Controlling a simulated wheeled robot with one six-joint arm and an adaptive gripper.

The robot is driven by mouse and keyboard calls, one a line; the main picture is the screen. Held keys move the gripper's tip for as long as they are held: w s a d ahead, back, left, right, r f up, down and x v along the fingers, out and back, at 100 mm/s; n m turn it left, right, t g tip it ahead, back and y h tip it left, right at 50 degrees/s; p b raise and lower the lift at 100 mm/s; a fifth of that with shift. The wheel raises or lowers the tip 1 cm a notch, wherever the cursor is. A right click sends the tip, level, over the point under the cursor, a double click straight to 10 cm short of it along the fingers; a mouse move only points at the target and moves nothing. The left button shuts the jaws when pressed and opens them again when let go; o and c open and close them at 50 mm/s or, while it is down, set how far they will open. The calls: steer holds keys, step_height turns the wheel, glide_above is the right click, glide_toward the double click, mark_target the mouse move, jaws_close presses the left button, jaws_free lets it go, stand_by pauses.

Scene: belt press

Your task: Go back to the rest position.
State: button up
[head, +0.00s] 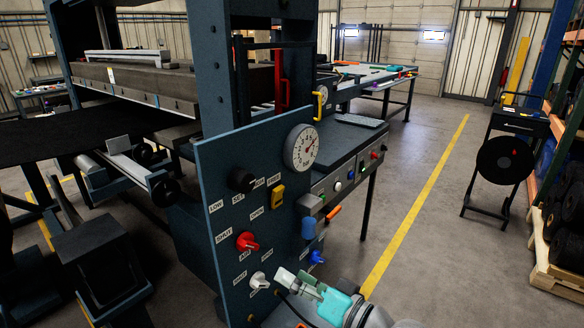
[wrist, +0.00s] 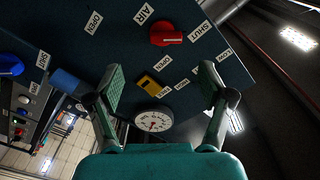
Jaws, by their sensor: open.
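My gripper (head: 300,285) is in front of the lower part of the dark blue control panel (head: 225,205) in the head view. In the wrist view my gripper (wrist: 162,82) has its two fingers spread wide with nothing between them. The panel (wrist: 120,60) fills much of that view, turned upside down. It carries a red knob (head: 247,242), a yellow switch (head: 277,193), a round dial gauge (head: 301,148), a black knob (head: 242,180), a grey-white knob (head: 259,281) and a blue knob (head: 316,257). The fingers appear apart from the knobs.
The press frame (head: 215,70) stands behind the panel. A side console (head: 345,170) with buttons adjoins it on the right. A black reel stand (head: 505,160) and a pallet rack (head: 565,190) stand at far right. The floor around the yellow line (head: 420,210) is clear.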

steer(key=s+d+f+m+t+h, duration=0.25)
steer(key=s+d+f+h, duration=0.3)
steer(key=s+f, duration=0.4)
steer(key=s+d+f+m+t+h, duration=0.1)
steer(key=s+d+f+m+h, duration=0.35)
steer(key=f, duration=0.75)
steer(key=s+d+r+n+h, duration=0.1)
steer(key=s+d+n+h, duration=0.1)
steer(key=s, duration=1.2)
steer(key=s+d+r+n+h, duration=0.2)
steer(key=s+d, duration=0.3)
steer(key=s, duration=0.8)
steer(key=shift+s+d+r+n, duration=0.15)
steer(key=shift+s+d+n, duration=0.2)
steer(key=shift+n, duration=0.55)
